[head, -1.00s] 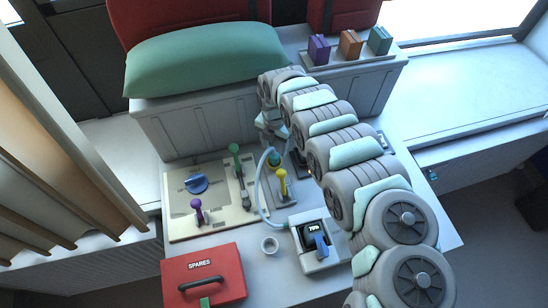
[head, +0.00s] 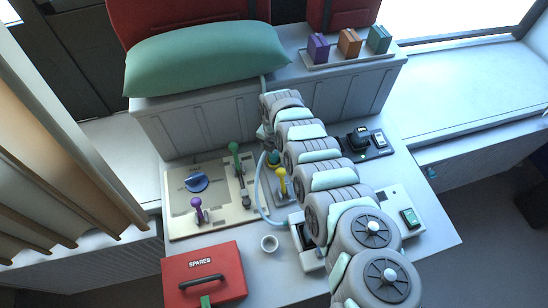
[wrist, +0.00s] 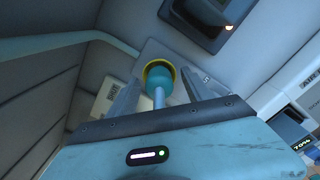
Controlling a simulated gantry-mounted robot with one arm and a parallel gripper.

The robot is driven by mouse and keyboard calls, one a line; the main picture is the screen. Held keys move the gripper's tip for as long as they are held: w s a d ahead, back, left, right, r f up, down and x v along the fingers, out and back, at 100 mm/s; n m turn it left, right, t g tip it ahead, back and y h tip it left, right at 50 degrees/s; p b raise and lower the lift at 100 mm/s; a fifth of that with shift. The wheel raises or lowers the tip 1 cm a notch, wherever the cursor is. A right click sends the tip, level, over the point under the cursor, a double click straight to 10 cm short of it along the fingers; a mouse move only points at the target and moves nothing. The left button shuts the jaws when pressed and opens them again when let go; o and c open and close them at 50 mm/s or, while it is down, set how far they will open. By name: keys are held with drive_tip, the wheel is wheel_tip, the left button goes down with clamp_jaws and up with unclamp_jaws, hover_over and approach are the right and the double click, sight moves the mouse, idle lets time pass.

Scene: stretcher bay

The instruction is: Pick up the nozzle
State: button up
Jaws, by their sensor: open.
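A teal rounded piece with a yellow rim, which looks like the nozzle (wrist: 158,76), stands on a pale stem in the wrist view. My gripper (wrist: 158,84) is open, with one finger on each side of it; I cannot tell whether either finger touches it. In the head view a teal rounded top (head: 274,157) shows just behind the yellow lever (head: 282,182). A pale blue hose (head: 259,198) curves past it on the left. My arm hides most of my gripper in the head view.
A panel (head: 228,214) with green, purple and blue controls lies to the left. A green pillow (head: 205,58) and storage box stand behind.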

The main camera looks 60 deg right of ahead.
drive_tip(key=shift+c, duration=0.3)
clamp_jaws()
idle(0.3)
